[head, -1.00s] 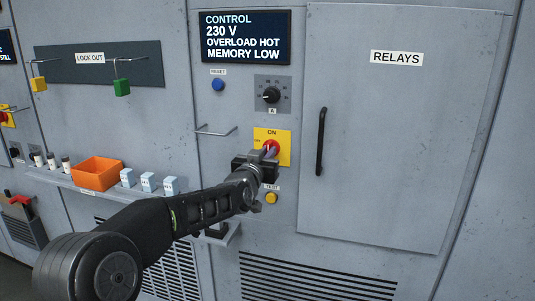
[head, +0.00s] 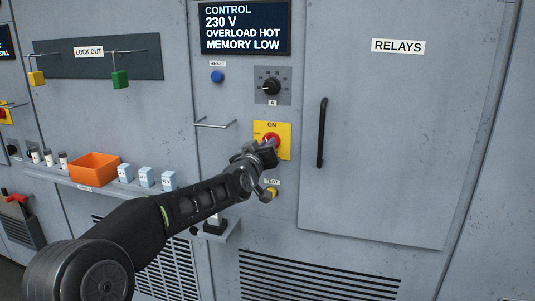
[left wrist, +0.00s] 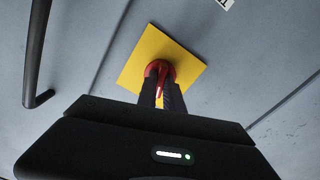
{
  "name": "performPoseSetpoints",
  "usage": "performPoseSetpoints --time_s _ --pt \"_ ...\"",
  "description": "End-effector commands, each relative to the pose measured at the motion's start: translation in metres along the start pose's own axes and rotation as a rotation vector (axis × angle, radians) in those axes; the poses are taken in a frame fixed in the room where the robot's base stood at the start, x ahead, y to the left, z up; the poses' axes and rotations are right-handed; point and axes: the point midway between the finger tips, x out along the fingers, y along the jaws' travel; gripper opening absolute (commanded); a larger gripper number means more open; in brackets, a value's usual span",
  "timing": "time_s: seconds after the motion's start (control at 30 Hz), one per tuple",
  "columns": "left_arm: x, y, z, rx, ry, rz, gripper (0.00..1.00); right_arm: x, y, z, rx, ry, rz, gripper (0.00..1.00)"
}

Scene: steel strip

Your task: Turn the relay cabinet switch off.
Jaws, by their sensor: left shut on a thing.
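The relay cabinet switch (head: 271,139) is a red rotary knob on a yellow plate (head: 286,149) marked ON at the top. It sits left of the RELAYS door. My left gripper (head: 268,146) reaches it from the lower left and is shut on the red knob, hiding part of it. In the left wrist view the two fingers (left wrist: 162,90) close on the red knob (left wrist: 154,68) in front of the yellow plate (left wrist: 183,65). The fingers cover the handle, so its exact angle is hard to tell. My right gripper is not in view.
The RELAYS door (head: 400,130) has a black handle (head: 322,132) right of the switch. A dial (head: 271,87) and blue reset button (head: 217,77) are above; a yellow test button (head: 272,193) is below. A shelf at left holds an orange bin (head: 94,167) and small boxes (head: 147,177).

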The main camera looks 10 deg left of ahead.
Motion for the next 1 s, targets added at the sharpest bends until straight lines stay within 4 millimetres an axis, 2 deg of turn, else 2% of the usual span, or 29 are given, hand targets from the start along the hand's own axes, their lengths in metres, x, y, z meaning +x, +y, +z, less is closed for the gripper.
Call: performPoseSetpoints --time_s 0.03,0.3,1.0 --pt "0.0 -0.002 0.004 -0.042 0.001 0.0 0.0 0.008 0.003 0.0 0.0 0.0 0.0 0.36" --pt "0.0 -0.001 0.003 -0.3 0.0 0.0 0.0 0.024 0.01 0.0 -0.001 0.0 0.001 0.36" --pt "0.0 -0.002 0.002 -0.957 0.0 -0.001 0.0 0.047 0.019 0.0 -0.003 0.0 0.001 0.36"
